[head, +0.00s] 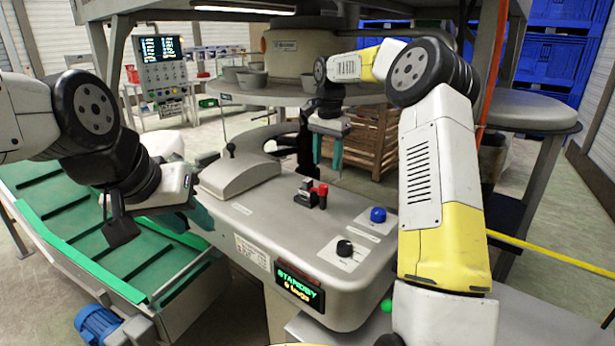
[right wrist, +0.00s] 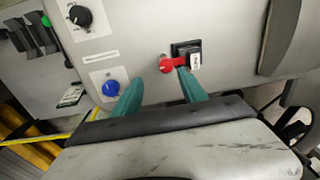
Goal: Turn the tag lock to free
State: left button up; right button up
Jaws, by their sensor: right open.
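The tag lock appears as a red lever (head: 323,195) beside a small black block (head: 306,190) on top of the grey console. In the right wrist view the red lever (right wrist: 170,64) sits beside the black block (right wrist: 187,50), which carries a white tag (right wrist: 195,61). My right gripper (head: 327,160) is open and empty above and behind the lever. In the right wrist view its two teal fingers (right wrist: 162,92) are apart, with the lever beyond them, nearer the right finger. My left gripper (head: 185,208) is over the conveyor at the console's left side; its jaws are not clear.
The console (head: 265,215) also carries a blue button (head: 378,214), a black knob (head: 344,248) and a grey raised cover (head: 238,175). Its display (head: 299,286) reads STANDBY. A green conveyor (head: 85,225) lies left. A round grey platform (head: 300,92) stands behind.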

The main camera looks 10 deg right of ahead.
aim_at(324, 185)
jog(key=shift+w+f+m, duration=0.3)
jog(key=shift+w+f, duration=0.5)
jog(key=shift+w, duration=0.1)
notch_tip(324, 185, down, 8)
jog(key=shift+w+a+r, duration=0.1)
jog(key=shift+r, duration=0.15)
grip_shut()
